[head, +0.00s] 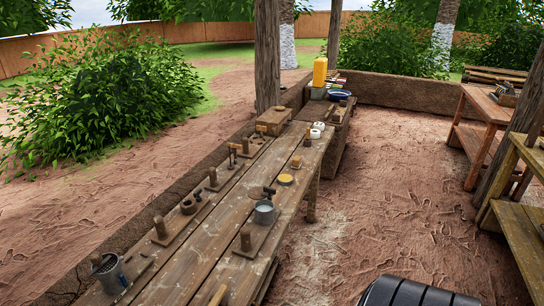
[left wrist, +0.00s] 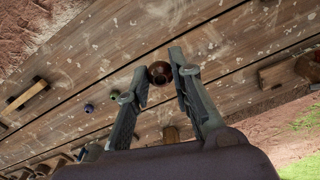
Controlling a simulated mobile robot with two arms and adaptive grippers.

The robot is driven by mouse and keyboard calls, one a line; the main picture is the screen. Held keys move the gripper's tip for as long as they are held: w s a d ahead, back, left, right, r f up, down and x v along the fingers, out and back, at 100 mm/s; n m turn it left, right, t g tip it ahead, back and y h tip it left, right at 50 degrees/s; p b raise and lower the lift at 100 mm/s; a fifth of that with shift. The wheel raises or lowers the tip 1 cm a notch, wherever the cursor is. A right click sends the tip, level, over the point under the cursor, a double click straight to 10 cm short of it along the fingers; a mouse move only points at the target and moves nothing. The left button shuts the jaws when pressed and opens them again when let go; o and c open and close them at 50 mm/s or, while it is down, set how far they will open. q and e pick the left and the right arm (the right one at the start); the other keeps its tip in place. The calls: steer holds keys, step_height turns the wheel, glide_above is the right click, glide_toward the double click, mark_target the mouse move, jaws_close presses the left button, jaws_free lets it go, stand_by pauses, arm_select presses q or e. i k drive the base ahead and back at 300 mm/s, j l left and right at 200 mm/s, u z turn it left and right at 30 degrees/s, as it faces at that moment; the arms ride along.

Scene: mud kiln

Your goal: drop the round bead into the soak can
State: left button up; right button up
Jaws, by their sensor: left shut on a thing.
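The round bead (left wrist: 159,73) is dark reddish brown and shiny. In the left wrist view it sits between the fingertips of my left gripper (left wrist: 160,66), which is shut on it. A grey metal can with pale liquid in it, which looks like the soak can (head: 264,215), stands on a small board on the long plank bench in the head view. I cannot make out the can in the left wrist view. My left gripper does not show clearly in the head view, and my right gripper is in neither view.
The plank bench (head: 208,248) carries several wooden peg stands, a yellow disc (head: 285,179), a wooden box (head: 273,121) and another grey can (head: 108,272) with dark contents. Small round pieces (left wrist: 88,107) lie in the left wrist view. The dirt floor (head: 400,190) right of the bench is open.

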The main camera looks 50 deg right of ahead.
mark_target(262, 223)
steer(key=k+z, duration=0.2)
steer(key=z, duration=0.3)
steer(key=k+l+z, duration=0.1)
steer(key=z, duration=0.35)
steer(key=i+l+z, duration=0.1)
steer(key=z, duration=0.35)
steer(key=i+z, duration=0.6)
steer(key=z, duration=0.3)
steer(key=i+j, duration=0.2)
steer(key=i, duration=0.05)
